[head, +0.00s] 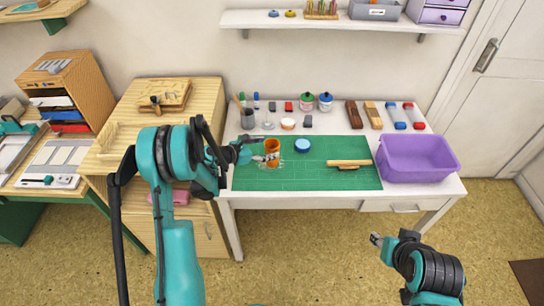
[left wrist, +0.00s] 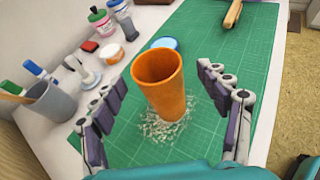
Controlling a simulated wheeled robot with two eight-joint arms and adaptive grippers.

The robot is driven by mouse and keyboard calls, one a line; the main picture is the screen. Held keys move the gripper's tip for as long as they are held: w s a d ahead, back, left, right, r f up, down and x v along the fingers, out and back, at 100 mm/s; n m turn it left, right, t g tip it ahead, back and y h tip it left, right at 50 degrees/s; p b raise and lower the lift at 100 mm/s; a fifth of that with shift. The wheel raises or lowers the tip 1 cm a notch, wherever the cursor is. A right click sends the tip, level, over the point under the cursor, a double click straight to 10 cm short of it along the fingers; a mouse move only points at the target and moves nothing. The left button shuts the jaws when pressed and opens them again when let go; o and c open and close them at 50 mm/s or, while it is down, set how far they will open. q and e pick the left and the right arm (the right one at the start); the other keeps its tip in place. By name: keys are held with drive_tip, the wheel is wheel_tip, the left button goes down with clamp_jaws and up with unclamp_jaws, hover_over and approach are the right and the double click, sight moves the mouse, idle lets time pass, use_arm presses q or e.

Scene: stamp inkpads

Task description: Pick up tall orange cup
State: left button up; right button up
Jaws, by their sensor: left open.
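The tall orange cup (head: 272,147) stands upright on the green cutting mat (head: 315,176), near the mat's left end. It also shows in the left wrist view (left wrist: 160,84), with whitish scraps around its base. My left gripper (head: 262,157) reaches it from the left. In the left wrist view my left gripper (left wrist: 158,108) is open, with one finger on each side of the cup and a gap on both sides. My right gripper (head: 376,239) is low at the right of the head view, away from the table. Its fingers are too small to read.
A grey pen cup (left wrist: 48,106) with markers stands left of the orange cup. A blue round lid (head: 303,145) lies behind it to the right. A wooden roller (head: 348,164) and a purple bin (head: 418,158) are farther right. Bottles and small blocks line the back.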

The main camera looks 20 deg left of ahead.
sight(277, 145)
use_arm(q)
drive_tip(key=x, duration=0.3)
drive_tip(key=shift+w+f+b, duration=0.15)
drive_tip(key=shift+w+b, duration=0.1)
drive_tip(key=shift+b, duration=0.1)
drive_tip(key=shift+s, duration=0.1)
drive_tip(key=c, duration=1.2)
drive_tip(key=shift+o, duration=0.2)
